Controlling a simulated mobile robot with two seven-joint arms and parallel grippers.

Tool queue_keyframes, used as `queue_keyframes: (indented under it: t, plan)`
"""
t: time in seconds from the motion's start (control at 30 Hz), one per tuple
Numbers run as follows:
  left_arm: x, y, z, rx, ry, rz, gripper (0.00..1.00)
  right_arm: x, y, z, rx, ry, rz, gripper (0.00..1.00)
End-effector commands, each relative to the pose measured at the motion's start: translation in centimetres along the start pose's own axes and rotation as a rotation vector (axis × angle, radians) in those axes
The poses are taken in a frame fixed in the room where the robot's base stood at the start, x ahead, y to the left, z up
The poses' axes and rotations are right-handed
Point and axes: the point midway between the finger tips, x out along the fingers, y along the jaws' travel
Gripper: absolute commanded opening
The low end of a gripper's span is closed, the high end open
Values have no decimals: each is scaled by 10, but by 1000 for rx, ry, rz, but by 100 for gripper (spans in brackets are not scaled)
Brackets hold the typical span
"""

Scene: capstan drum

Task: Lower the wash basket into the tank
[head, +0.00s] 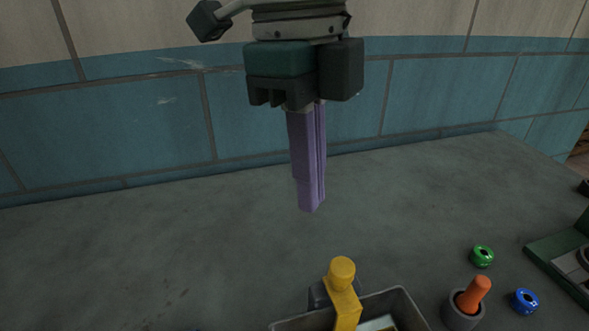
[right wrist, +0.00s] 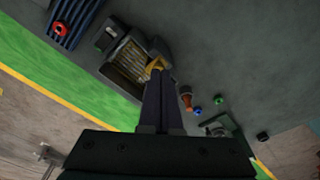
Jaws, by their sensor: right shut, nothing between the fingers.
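My right gripper (head: 312,208) points down with its two purple fingers pressed together and nothing between them. It hangs above the worktop, behind and above a yellow arm with a round knob (head: 342,272). That yellow part also shows just beyond the fingertips in the right wrist view (right wrist: 156,66). A grey open tank (head: 408,303) stands below at the bottom edge of the head view, partly cut off. In the right wrist view the tank (right wrist: 112,73) holds something pale and slatted (right wrist: 130,56), perhaps the wash basket; I cannot tell how deep it sits. My left gripper is not in view.
Right of the tank are an orange peg in a grey cup (head: 474,294), a green ring (head: 482,256), a blue ring (head: 525,301) and a dark green device (head: 565,250). A blue ribbed rack with a red ring (right wrist: 60,30) shows in the wrist view. The worktop's left is clear.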

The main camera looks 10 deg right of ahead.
Motion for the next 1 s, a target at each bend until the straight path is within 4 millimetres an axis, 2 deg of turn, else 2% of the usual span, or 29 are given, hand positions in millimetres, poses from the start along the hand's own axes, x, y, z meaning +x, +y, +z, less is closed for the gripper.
queue_keyframes:
  t: [0.1, 0.3, 0.47, 0.77, 0.87, 0.97, 1.0]
  plan:
    - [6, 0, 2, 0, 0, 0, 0, -22, -1, 1, 0, -3, -4, 0]
    - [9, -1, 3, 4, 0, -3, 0, -46, 0, 1, 0, -1, -1, 0]
    - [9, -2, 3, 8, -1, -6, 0, -52, 0, 0, -1, 1, 0, 0]
    - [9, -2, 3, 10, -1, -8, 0, -50, 5, 2, -9, -9, 17, 0]
    - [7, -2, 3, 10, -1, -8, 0, -44, 30, 14, -51, -74, 114, 0]
    - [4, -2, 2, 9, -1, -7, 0, -42, 85, 36, -114, -218, 333, 0]
    - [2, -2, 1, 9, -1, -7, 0, -47, 114, 45, -134, -297, 456, 0]
